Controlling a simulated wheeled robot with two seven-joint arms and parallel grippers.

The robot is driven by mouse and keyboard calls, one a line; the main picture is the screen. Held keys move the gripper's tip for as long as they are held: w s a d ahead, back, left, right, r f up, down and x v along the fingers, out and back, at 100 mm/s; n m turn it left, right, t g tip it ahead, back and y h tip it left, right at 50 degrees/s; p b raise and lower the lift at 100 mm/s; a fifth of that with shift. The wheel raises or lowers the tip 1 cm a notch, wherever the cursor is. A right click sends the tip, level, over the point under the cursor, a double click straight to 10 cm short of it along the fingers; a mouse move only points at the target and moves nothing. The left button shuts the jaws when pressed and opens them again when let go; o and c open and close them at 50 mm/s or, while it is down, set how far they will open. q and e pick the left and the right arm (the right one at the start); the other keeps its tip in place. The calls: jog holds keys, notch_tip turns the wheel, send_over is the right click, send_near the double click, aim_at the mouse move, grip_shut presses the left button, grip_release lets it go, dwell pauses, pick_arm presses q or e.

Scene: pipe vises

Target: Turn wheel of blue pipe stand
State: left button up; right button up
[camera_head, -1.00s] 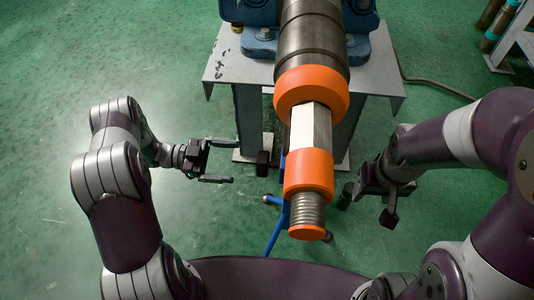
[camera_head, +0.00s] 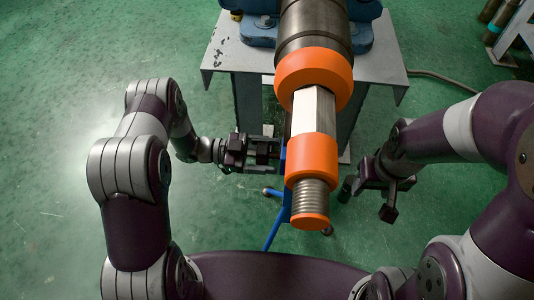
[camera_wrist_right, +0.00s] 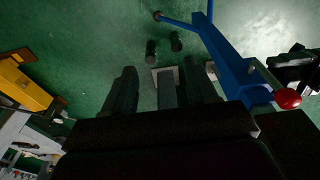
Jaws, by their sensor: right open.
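The blue pipe stand (camera_head: 278,228) shows in the head view as blue legs below the pipe's near end. Its upper part and wheel are hidden under the pipe. In the right wrist view the stand (camera_wrist_right: 228,58) is a blue post with legs, with a red ball knob (camera_wrist_right: 288,98) beside it. My left gripper (camera_head: 272,153) reaches in from the left, its fingertips close to the stand under the pipe. Whether it touches or grips anything is unclear. My right gripper (camera_head: 378,192) is right of the pipe, apart from the stand. Its open, empty fingers show in the wrist view (camera_wrist_right: 160,72).
A dark pipe (camera_head: 314,30) with orange collars (camera_head: 314,78) and a threaded end overhangs a grey metal table (camera_head: 385,75). A cable runs on the green floor at right. A yellow object (camera_wrist_right: 25,85) is at the left of the wrist view. The floor at left is open.

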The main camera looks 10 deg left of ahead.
pick_arm(q)
jog(key=shift+m, duration=0.3)
jog(key=m, duration=0.2)
jog(key=shift+m, duration=0.3)
jog(key=m, duration=0.3)
jog(key=shift+m+p, duration=0.3)
jog(key=m, duration=0.3)
jog(key=shift+m, duration=0.3)
jog(key=m, duration=0.3)
jog(key=shift+m, duration=0.3)
jog(key=m, duration=0.3)
jog(key=shift+m+b, duration=0.4)
jog(key=m, duration=0.3)
jog(key=shift+b, duration=0.4)
jog(key=m+b, duration=0.1)
jog(key=m, duration=0.2)
jog(key=shift+m, duration=0.4)
jog(key=shift+m+b, duration=0.4)
jog(key=shift+m, duration=1.1)
